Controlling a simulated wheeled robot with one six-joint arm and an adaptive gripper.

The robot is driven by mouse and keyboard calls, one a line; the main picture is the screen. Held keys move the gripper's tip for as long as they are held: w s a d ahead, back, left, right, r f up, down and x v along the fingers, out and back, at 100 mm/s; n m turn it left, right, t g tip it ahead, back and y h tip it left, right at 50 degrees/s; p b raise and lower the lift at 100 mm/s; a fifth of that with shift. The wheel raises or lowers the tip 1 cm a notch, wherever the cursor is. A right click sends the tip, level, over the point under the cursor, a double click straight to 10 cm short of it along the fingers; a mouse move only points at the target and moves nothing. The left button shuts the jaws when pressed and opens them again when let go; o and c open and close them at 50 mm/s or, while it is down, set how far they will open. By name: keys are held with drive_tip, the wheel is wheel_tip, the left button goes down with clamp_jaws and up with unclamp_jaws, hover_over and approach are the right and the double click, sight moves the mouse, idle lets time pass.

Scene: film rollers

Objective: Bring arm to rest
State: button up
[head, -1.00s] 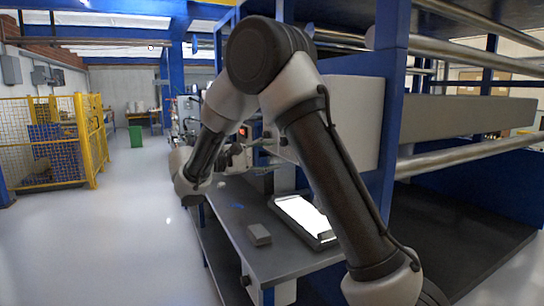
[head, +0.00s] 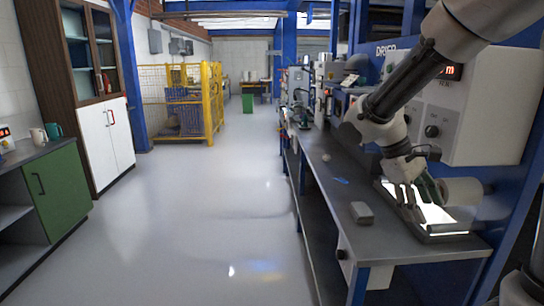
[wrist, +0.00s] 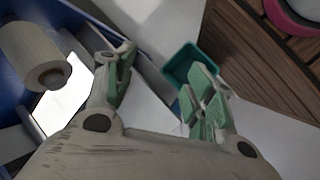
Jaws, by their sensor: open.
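My arm (head: 405,80) comes in from the top right of the head view and reaches down over the workbench. My gripper (head: 410,205) hangs in front of the lit panel (head: 440,213), near the white roll (head: 462,191). In the wrist view my gripper (wrist: 164,80) has its two green-padded fingers spread wide with nothing between them. The roll (wrist: 32,55) is at the left there, apart from the fingers. The lit panel (wrist: 65,100) is partly hidden behind the left finger.
A control box (head: 490,110) stands close behind the arm. Green and white cabinets (head: 55,195) line the left. A teal bin (wrist: 190,68) shows in the wrist view. The middle floor is clear.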

drive_tip(key=s+d+r+m+t+y, duration=0.1)
drive_tip(key=s+r+m+t+y, duration=0.1)
drive_tip(key=s, duration=0.4)
drive_tip(key=s+r+m+t+y, duration=0.3)
drive_tip(key=s+r+t, duration=0.1)
drive_tip(key=s, duration=0.3)
drive_tip(key=shift+d+r+t+y, duration=0.3)
drive_tip(key=shift+d+r+y, duration=0.05)
drive_tip(key=shift+d+y, duration=0.05)
